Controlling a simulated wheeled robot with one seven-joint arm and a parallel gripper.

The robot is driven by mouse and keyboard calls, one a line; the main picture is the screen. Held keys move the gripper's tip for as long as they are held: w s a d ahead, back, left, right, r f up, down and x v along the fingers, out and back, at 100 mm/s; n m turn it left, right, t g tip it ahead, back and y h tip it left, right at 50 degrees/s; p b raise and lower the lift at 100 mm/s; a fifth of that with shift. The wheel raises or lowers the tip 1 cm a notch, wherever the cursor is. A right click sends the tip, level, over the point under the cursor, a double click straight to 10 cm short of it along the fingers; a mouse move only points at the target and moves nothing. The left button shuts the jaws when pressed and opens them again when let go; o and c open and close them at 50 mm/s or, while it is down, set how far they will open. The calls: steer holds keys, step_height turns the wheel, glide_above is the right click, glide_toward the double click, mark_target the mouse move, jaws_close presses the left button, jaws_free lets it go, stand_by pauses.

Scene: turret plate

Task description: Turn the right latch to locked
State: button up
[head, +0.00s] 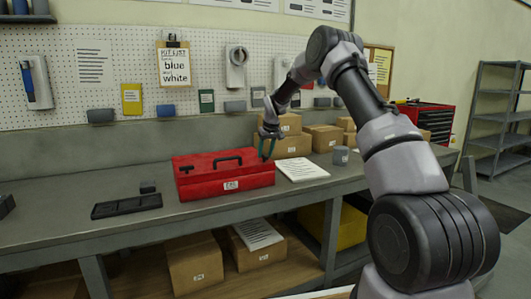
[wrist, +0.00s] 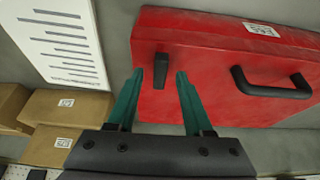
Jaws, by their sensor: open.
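The red case (head: 222,178) lies on the workbench, with a black handle (head: 228,159) in the middle of its top. The right latch (wrist: 161,72) is a short black bar on the case in the wrist view. It points across the case, from the handle edge towards the labelled side. In the head view my gripper hides this latch. The left latch (head: 186,169) is a small black piece near the case's left end. My gripper (head: 267,153) is open at the case's right end. Its green fingers (wrist: 160,76) stand on either side of the right latch, with no clear contact.
A printed sheet (head: 302,171) lies right of the case. Cardboard boxes (head: 293,146) stand behind my gripper. A dark tray (head: 127,205) and a small dark block (head: 148,187) lie to the left. The bench front right of the sheet is clear.

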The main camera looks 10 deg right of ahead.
steer(key=shift+c, duration=0.3)
jaws_close()
steer(key=shift+a+m, duration=0.1)
steer(key=shift+m, duration=0.2)
steer(key=m, duration=0.1)
steer(key=m+h, duration=0.1)
steer(key=shift+a+m, duration=0.2)
steer(key=shift+m, duration=0.2)
steer(key=m+h, duration=0.2)
steer(key=m, duration=0.3)
steer(key=shift+a, duration=0.15)
steer(key=m+g+h, duration=0.1)
steer(key=m, duration=0.2)
steer(key=m+h, duration=0.1)
steer(key=m, duration=0.1)
steer(key=shift+w+a+f+m+g, duration=0.1)
steer(key=shift+w+m+g, duration=0.1)
steer(key=shift+m+g, duration=0.2)
steer(key=shift+w+m+g, duration=0.1)
steer(key=shift+m+g, duration=0.6)
steer(key=shift+m, duration=1.2)
steer(key=shift+f, duration=0.1)
